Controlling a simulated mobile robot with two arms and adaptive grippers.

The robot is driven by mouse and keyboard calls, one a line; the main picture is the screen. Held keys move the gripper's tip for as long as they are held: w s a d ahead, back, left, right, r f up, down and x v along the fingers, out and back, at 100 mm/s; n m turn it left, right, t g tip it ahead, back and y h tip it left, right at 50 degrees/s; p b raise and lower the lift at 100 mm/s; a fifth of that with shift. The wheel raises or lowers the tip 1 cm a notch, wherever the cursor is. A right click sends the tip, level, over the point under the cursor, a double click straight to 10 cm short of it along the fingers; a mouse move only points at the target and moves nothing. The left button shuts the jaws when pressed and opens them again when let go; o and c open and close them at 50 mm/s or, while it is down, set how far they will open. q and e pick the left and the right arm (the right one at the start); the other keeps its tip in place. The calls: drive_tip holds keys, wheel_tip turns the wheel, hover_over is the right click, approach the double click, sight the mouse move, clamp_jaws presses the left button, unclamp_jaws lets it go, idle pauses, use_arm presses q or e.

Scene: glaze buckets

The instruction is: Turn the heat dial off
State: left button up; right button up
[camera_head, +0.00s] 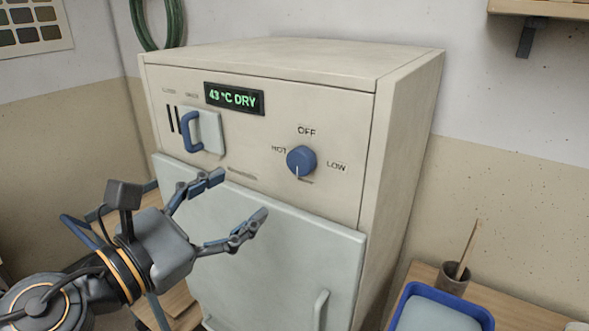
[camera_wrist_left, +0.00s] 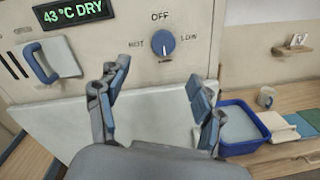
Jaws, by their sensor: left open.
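The heat dial (camera_head: 301,160) is a round blue knob on the cream front panel of the cabinet (camera_head: 405,150). The word OFF is above it, HOT to its left and LOW to its right. A pale line on the knob points down in the head view. The dial also shows in the left wrist view (camera_wrist_left: 160,43), beyond and between the fingertips. My left gripper (camera_head: 238,197) is open and empty, below and left of the dial and apart from it. It also shows in the left wrist view (camera_wrist_left: 157,78). My right gripper is not in view.
A green display (camera_head: 234,98) reads 43 °C DRY. A blue handle (camera_head: 189,132) on a pale plate sticks out left of the dial. The pale door (camera_head: 265,235) has a handle (camera_head: 320,308). A blue tray (camera_head: 487,315) and a brush pot (camera_head: 453,278) stand at the right.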

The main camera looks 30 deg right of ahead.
sight(297, 163)
use_arm(q)
drive_tip(key=shift+m, duration=0.3)
drive_tip(key=p+x, duration=0.1)
drive_tip(key=x, duration=0.3)
drive_tip(key=p+x, duration=0.1)
drive_tip(key=x, duration=0.3)
drive_tip(key=p+x, duration=0.2)
drive_tip(key=x, duration=0.2)
drive_tip(key=shift+s+d+f, duration=0.15)
drive_tip(key=shift+s+d, duration=0.05)
drive_tip(key=shift+s, duration=0.1)
drive_tip(key=shift+w+d, duration=0.2)
drive_tip(key=shift+d, duration=0.4)
drive_tip(key=c, duration=1.1)
